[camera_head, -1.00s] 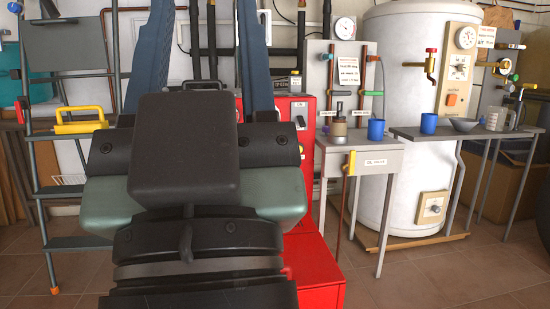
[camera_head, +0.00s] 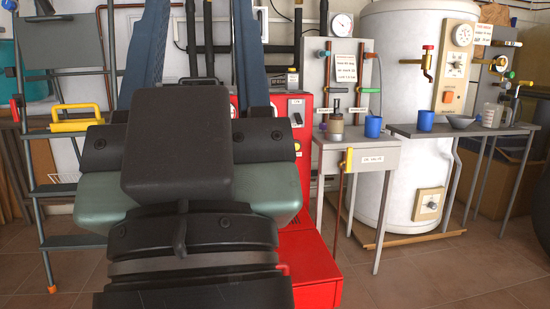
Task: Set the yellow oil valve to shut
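The yellow oil valve (camera_head: 348,160) is a small yellow lever on the front of a pale grey stand, right of centre in the head view. Its handle looks upright.
A red unit (camera_head: 305,265) stands partly behind my arm, left of the stand. On the stand are a metal pot (camera_head: 335,128) and a blue cup (camera_head: 373,126). A white boiler tank (camera_head: 400,175) and a grey table (camera_head: 480,134) stand right. Floor at front right is clear.

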